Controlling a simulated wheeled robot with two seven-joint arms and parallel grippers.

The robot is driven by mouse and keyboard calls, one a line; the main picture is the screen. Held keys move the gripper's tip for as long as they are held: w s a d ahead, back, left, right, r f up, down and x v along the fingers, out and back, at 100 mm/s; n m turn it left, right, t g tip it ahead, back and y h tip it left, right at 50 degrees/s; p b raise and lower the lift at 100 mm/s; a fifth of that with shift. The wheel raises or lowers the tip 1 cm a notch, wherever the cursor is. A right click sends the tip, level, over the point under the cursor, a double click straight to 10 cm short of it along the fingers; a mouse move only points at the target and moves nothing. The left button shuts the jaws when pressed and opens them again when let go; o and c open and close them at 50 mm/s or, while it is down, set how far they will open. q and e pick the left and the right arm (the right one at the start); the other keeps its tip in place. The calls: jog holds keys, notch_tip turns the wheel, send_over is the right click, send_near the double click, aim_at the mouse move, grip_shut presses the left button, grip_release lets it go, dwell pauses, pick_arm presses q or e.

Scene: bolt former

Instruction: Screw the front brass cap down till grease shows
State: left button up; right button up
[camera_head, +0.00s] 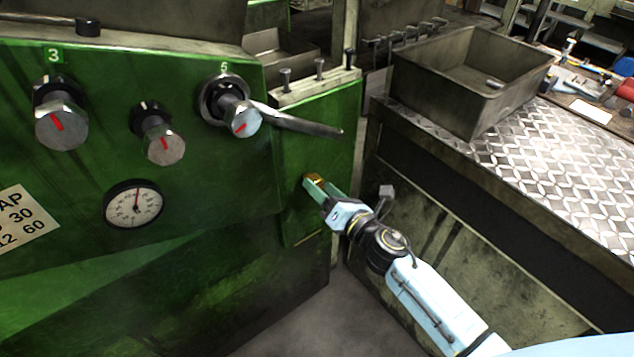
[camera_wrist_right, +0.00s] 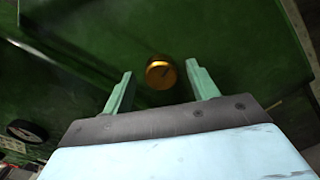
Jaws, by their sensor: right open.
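The brass cap (camera_head: 316,179) sits on the green side face of the machine, below the lever. In the right wrist view the brass cap (camera_wrist_right: 161,73) shows as a round gold cap with a dark mark on its face. My right gripper (camera_head: 318,188) is at the cap, and its two pale green fingers (camera_wrist_right: 160,85) stand open on either side of it with a gap to each. The cap lies between the fingertips, and I cannot tell how deep. No grease is visible around it. My left gripper is not in view.
The green machine panel carries knobs (camera_head: 62,125), a dial gauge (camera_head: 133,203) and a lever (camera_head: 300,122) that juts out above my right gripper. A metal bin (camera_head: 440,95) stands on the patterned bench (camera_head: 560,150) at right. A floor gap lies between machine and bench.

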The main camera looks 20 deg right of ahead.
jog(key=shift+x, duration=1.3)
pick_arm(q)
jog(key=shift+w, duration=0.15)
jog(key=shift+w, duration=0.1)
pick_arm(e)
jog(key=shift+c, duration=0.7)
jog(key=c, duration=0.9)
jog(key=shift+o, duration=0.2)
